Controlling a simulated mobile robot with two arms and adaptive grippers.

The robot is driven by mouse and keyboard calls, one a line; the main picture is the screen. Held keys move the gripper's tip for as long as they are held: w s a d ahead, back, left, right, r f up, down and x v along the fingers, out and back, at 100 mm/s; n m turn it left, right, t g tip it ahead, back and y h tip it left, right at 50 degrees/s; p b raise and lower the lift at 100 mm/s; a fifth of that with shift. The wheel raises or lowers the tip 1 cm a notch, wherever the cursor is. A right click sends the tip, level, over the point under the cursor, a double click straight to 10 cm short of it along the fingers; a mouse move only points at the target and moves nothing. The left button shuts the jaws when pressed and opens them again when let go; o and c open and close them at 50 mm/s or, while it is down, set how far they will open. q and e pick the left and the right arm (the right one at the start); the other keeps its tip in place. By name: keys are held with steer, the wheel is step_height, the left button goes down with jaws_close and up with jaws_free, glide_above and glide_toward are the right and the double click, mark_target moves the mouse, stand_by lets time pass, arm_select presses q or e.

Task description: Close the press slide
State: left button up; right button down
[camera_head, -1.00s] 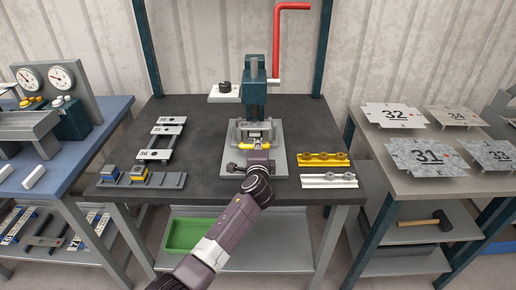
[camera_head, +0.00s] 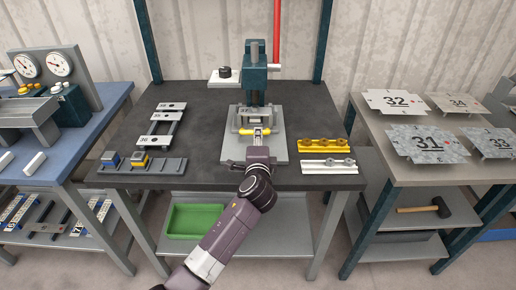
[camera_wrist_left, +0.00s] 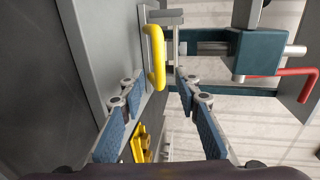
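The press (camera_head: 256,78) stands on a grey base plate (camera_head: 272,156) at the middle of the dark table. Its slide carries a yellow handle (camera_head: 246,132) on the near side, over the plate. The handle also shows in the left wrist view (camera_wrist_left: 156,55), with part of the grey slide (camera_wrist_left: 168,17) behind it. My left gripper (camera_head: 258,138) is just in front of the handle. In the left wrist view my left gripper (camera_wrist_left: 158,88) has its fingers spread, with the handle's near end around the gap between the tips. I see no finger touching it. My right gripper is out of view.
A red lever (camera_head: 277,35) rises at the press's right. A yellow rail (camera_head: 322,146) and a white rail (camera_head: 330,168) lie right of the plate. A grey holder with small blocks (camera_head: 170,165) lies at the left. Bare table (camera_head: 210,120) lies between.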

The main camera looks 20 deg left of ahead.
arm_select(q)
steer(key=v, duration=0.5)
steer(key=shift+s+d+r, duration=0.1)
steer(key=shift+s, duration=0.25)
